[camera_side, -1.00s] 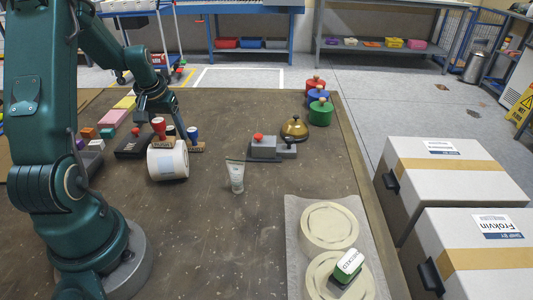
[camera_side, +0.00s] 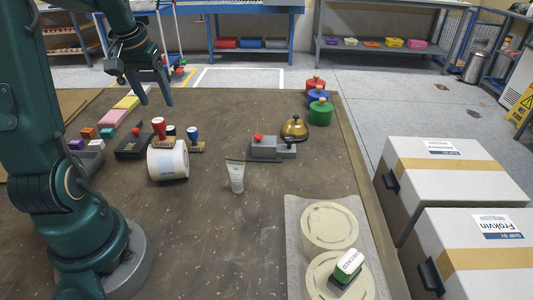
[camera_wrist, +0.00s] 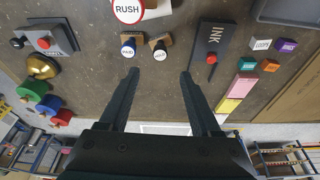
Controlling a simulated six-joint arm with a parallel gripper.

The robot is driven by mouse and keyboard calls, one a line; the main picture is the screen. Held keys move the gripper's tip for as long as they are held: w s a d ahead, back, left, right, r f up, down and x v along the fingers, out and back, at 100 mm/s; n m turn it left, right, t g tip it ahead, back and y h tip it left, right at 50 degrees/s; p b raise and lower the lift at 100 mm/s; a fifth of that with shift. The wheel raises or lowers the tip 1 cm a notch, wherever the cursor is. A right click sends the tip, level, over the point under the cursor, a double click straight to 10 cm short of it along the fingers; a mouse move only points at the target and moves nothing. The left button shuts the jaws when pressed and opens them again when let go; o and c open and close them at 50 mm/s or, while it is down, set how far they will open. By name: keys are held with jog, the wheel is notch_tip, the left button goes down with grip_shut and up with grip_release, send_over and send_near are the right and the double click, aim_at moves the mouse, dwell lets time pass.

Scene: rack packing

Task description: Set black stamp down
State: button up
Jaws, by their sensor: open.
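The black stamp (camera_side: 170,131) stands upright on the brown work surface, partly hidden in the side view behind the red stamp (camera_side: 159,126) and the white roll (camera_side: 168,161). In the wrist view the black stamp (camera_wrist: 159,48) shows from above, with a wooden base and a round white label. It stands beside the blue stamp (camera_wrist: 128,45), apart from it. The blue stamp also shows in the side view (camera_side: 193,134). My gripper (camera_side: 156,101) is open and empty, raised above and behind the stamps. In the wrist view its two fingers (camera_wrist: 158,76) are spread with nothing between them.
The black ink pad (camera_side: 133,146) lies left of the stamps. A grey block with a red knob (camera_side: 263,146), a gold bell (camera_side: 295,128) and a tube (camera_side: 236,176) stand to the right. Colored blocks (camera_side: 113,118) lie left. Open surface lies around the tube.

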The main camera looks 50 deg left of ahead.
jog(key=d+r+m+t, duration=0.2)
jog(key=d+r+m, duration=0.15)
jog(key=d, duration=1.15)
jog(key=s+d+f+m+h, duration=0.1)
jog(key=s+d+m, duration=0.1)
jog(key=d, duration=0.3)
jog(key=s+d+f+m+t+h, duration=0.1)
jog(key=s+d+m, duration=0.2)
jog(key=s+d, duration=0.1)
jog(key=shift+s+d, duration=0.25)
jog(key=shift+d, duration=0.6)
